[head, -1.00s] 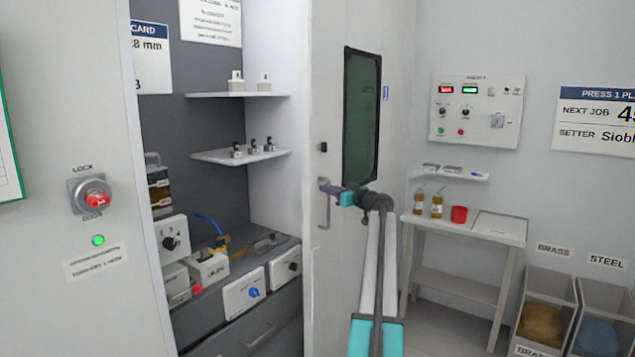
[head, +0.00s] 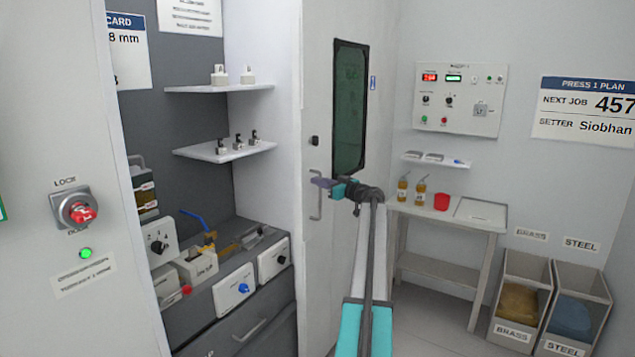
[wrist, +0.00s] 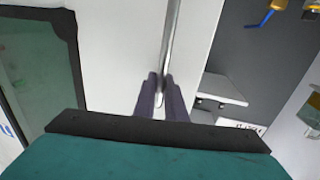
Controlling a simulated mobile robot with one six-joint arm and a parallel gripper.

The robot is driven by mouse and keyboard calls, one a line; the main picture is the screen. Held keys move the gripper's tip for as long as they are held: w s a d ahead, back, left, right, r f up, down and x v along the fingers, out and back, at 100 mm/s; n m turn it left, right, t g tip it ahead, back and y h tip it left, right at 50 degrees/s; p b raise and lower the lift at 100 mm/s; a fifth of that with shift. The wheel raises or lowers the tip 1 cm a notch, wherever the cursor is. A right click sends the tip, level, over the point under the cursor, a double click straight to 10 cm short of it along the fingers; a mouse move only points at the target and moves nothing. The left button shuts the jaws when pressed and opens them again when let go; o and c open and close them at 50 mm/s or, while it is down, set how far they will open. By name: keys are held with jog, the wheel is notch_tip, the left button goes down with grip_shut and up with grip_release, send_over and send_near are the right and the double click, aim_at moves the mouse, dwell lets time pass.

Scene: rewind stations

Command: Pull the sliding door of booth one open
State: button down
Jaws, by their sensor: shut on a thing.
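The sliding door of booth one (head: 322,90) is a pale panel with a dark window (head: 350,108). It stands partly open, with the booth interior showing to its left. Its upright bar handle (head: 317,205) is on the door's left part. My gripper (head: 322,183) reaches the handle from the right and is shut on it near the bar's upper end. In the wrist view the handle (wrist: 170,45) runs between the two dark fingers (wrist: 162,95). The fingers hide part of the bar.
Inside the booth are shelves (head: 218,88), small fixtures and dial boxes (head: 235,287). A lock knob (head: 78,210) with a lit green lamp (head: 86,253) is on the left panel. At right stand a side table (head: 448,213) and bins (head: 522,300). Some floor shows between door and bins.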

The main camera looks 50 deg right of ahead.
jog(key=c, duration=1.8)
grip_release()
jog(key=shift+s+d+f, duration=0.25)
jog(key=shift+d, duration=0.05)
jog(key=s+b, duration=0.1)
jog(key=s, duration=0.3)
jog(key=s+a+b, duration=0.1)
jog(key=s, duration=0.4)
jog(key=s+a+b, duration=0.1)
jog(key=s, duration=0.3)
jog(key=shift+s+a+r, duration=0.1)
jog(key=shift+s, duration=0.1)
